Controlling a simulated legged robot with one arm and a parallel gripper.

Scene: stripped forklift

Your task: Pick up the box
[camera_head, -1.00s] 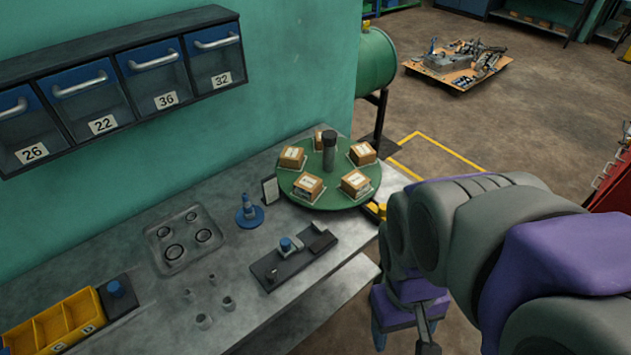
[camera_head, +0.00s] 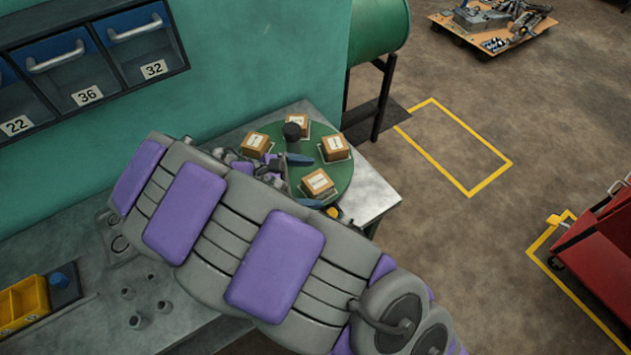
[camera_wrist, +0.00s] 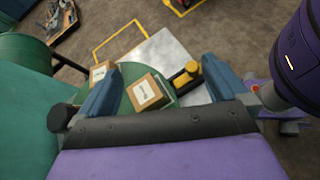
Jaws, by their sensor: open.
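Several small brown cardboard boxes with white labels sit around the rim of a green round turntable (camera_head: 345,178). The nearest box (camera_head: 317,183) shows between the two blue fingers of my gripper (camera_head: 322,180). In the wrist view, this box (camera_wrist: 149,92) lies between the open fingers, closer to the left one, and nothing is gripped. Other boxes are at the right (camera_head: 335,148), the back (camera_head: 297,126) and the left (camera_head: 255,145) of the turntable. The gap in height between fingers and box is hard to judge.
A yellow and black part (camera_wrist: 187,73) is close to the right finger in the wrist view. The grey bench (camera_head: 372,190) ends just right of the turntable. Labelled bins (camera_head: 140,55) hang on the green wall.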

